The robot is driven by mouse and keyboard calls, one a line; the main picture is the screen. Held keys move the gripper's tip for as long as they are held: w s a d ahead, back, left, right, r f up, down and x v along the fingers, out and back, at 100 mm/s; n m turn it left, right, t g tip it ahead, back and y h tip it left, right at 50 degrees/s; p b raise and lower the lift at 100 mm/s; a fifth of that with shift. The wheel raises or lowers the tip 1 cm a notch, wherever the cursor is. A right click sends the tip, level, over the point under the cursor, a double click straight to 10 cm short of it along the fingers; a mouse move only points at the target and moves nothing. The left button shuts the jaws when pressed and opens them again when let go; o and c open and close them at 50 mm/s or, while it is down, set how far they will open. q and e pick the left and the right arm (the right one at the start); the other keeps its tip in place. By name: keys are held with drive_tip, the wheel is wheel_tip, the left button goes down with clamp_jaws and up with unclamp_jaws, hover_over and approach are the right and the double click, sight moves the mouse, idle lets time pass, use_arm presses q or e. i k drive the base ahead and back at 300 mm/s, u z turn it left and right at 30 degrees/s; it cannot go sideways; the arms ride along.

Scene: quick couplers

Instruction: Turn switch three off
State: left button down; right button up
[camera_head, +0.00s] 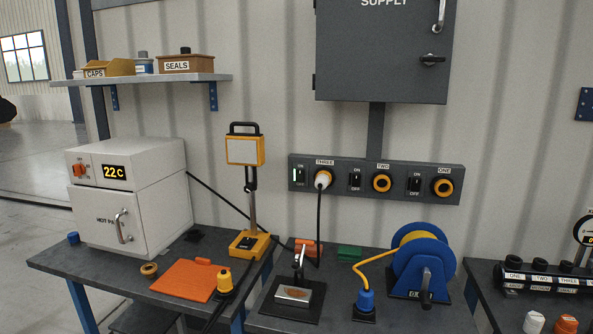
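Switch three (300,175) is at the left end of a dark grey socket strip (460,172) on the wall. The lever position is too small to tell. Beside it, under the label THREE, a white plug (323,179) sits in the socket, with a black cable hanging down. Switch two (355,181) and switch one (415,186) are further right, beside empty orange-ringed sockets. Neither of my grippers is in view.
A workbench below the strip holds a blue cable reel (422,262), an orange board (189,280), a yellow lamp stand (245,150) and a white heater box (130,200). A grey cabinet (380,60) hangs above the strip. The space before the switches looks clear.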

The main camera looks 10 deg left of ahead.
sight(300, 173)
drive_tip(key=z, duration=0.3)
drive_tip(key=i, duration=1.55)
drive_tip(key=u, duration=0.1)
